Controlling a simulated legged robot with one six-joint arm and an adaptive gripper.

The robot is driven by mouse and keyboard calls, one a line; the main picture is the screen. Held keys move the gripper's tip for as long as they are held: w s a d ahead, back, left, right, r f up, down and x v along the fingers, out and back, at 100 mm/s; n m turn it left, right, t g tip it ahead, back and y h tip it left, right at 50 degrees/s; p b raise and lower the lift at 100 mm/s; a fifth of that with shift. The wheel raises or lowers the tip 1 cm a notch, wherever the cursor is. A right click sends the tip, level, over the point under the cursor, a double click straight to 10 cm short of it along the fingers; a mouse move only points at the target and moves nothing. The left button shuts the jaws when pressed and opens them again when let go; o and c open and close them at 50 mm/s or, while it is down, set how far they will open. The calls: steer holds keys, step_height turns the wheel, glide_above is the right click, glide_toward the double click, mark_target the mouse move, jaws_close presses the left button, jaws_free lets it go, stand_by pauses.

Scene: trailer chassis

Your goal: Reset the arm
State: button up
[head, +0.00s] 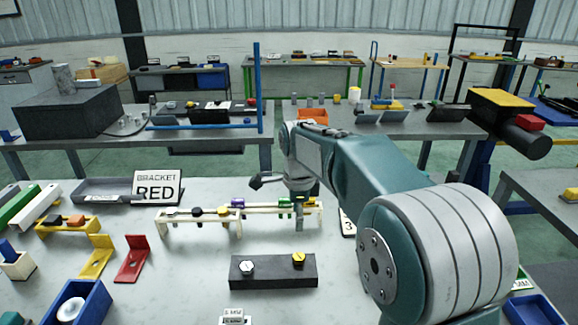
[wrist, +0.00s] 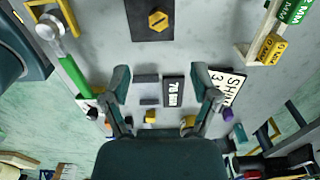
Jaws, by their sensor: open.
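My teal and grey arm (head: 375,170) reaches from the lower right of the head view over the grey workbench (head: 200,295). My gripper (head: 282,197) is above the bench, in front of the white rack's right part. In the wrist view my gripper (wrist: 167,82) has its two dark fingers well apart, with nothing held between them. Part of the rack is hidden behind the gripper in the head view.
A dark block (head: 273,271) with a white and a yellow hex piece lies in front of the gripper. The white rack (head: 190,217) holds coloured pieces. A "BRACKET RED" sign (head: 158,187), a red bracket (head: 132,259) and a blue bin (head: 80,303) are left.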

steer(key=s+d+r+n+t, duration=0.1)
steer(key=s+d+r+n, duration=0.25)
steer(key=s, duration=0.35)
steer(key=s+d+r+n+t, duration=0.25)
steer(key=s+d+n, duration=0.2)
steer(key=s, duration=0.25)
steer(key=s+d+f+n+t, duration=0.1)
steer(key=s+n, duration=0.4)
steer(key=s, duration=0.1)
steer(key=s+d+f+n+t, duration=0.1)
steer(key=s+d+f+n, duration=0.1)
steer(key=s+n, duration=0.2)
steer(key=s, duration=0.3)
steer(key=shift+s+n, duration=0.2)
steer(key=shift+n, duration=0.2)
